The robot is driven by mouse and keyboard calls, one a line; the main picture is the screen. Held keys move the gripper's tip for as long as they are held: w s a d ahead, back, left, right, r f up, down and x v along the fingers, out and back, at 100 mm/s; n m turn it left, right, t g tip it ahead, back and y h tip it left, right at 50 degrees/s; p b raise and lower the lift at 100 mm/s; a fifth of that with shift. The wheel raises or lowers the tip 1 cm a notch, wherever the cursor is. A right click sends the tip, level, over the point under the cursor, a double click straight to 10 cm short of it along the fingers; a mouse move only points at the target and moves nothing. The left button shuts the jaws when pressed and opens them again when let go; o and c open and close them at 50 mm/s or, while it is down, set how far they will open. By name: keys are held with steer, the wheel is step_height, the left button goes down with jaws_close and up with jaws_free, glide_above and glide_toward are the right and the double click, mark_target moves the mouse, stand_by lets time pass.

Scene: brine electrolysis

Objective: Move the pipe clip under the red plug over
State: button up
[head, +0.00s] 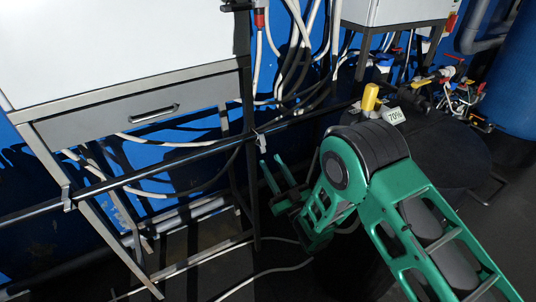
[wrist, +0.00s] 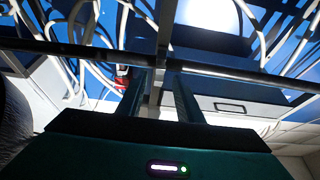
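A small pale pipe clip (head: 262,142) sits on the dark horizontal pipe (head: 160,175), below the red plug (head: 260,18) that hangs on a cable beside the cabinet. My gripper (head: 272,160) is open, with its two green fingertips just below the clip in the head view and nothing visibly held. In the wrist view the two fingers (wrist: 158,84) reach toward the pipe (wrist: 100,50), spread apart. A grey upright shape shows between them; I cannot tell whether it is the clip or the table leg. The red plug (wrist: 121,76) shows beside the left finger.
A second clip (head: 67,199) is on the pipe at the left. A metal table with a drawer (head: 150,108) stands behind the pipe. A black drum (head: 440,150) with a yellow-handled part (head: 370,97) is at the right. Loose cables hang behind the pipe.

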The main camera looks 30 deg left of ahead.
mark_target(264, 149)
steer(key=shift+x, duration=2.5)
jaws_close()
